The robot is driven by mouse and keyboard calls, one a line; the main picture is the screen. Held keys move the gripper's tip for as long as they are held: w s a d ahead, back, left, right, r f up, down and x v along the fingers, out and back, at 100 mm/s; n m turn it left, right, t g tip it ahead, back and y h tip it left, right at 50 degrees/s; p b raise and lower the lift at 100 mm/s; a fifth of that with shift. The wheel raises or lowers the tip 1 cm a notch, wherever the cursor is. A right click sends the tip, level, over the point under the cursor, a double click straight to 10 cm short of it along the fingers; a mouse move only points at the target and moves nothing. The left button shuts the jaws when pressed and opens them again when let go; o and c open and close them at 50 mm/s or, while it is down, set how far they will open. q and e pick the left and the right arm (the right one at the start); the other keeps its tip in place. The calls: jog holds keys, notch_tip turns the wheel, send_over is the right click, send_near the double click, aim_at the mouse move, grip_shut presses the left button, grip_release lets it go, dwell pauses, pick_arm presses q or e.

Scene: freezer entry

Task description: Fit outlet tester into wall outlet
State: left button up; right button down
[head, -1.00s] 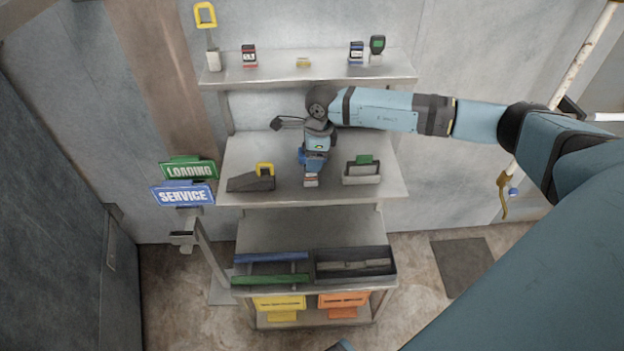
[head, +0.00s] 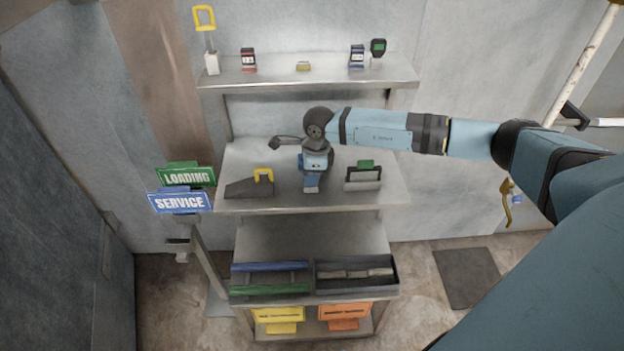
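My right gripper (head: 311,185) points down over the middle shelf (head: 235,205), between a dark wedge-shaped block with a yellow handle and a dark-framed holder. A pale bit shows at its blue lower end. I cannot tell whether that is a fingertip or a held thing, or whether the fingers are open. No outlet tester can be named with certainty. Small devices stand on the top shelf: one with a red label (head: 248,58), one with a blue label (head: 357,56) and one with a green screen (head: 378,48). No wall outlet can be made out. My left gripper is out of view.
The wedge block (head: 245,188) stands left of my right gripper, the holder (head: 363,178) right of it. A yellow-handled tool (head: 205,40) stands at the top shelf's left end. LOADING (head: 186,176) and SERVICE (head: 180,202) signs stand at left. Dark bins (head: 357,290) sit below.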

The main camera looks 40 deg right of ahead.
dwell(0.3)
jog(key=shift+r, duration=0.25)
jog(key=shift+r, duration=0.3)
dwell(0.7)
jog(key=shift+r+p, duration=0.6)
jog(key=shift+p, duration=0.05)
dwell(0.9)
jog(key=shift+r+p, duration=1.55)
jog(key=shift+r, duration=1.1)
jog(key=shift+a, duration=0.1)
